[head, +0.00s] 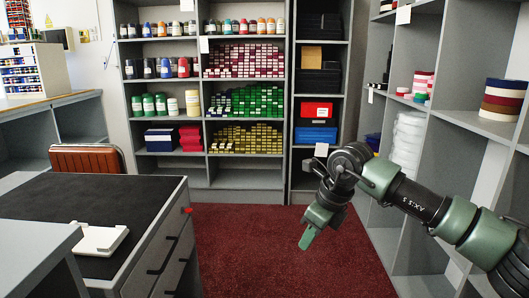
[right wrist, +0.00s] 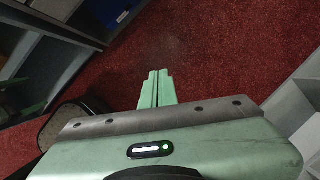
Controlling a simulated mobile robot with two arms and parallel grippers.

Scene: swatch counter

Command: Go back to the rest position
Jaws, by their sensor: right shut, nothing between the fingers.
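My right gripper (head: 308,238) hangs over the dark red carpet (head: 240,245), its arm coming in from the right in the head view. Its green fingers point down and are shut with nothing between them. In the right wrist view the two fingertips (right wrist: 158,74) lie side by side above the carpet. My left gripper is in neither view.
A dark-topped counter (head: 70,200) with a white object (head: 98,238) on it stands at the left. Grey shelves (head: 220,172) with bottles and small boxes line the back. More shelves (head: 460,118) stand close on the right, behind my right arm. Carpet between is clear.

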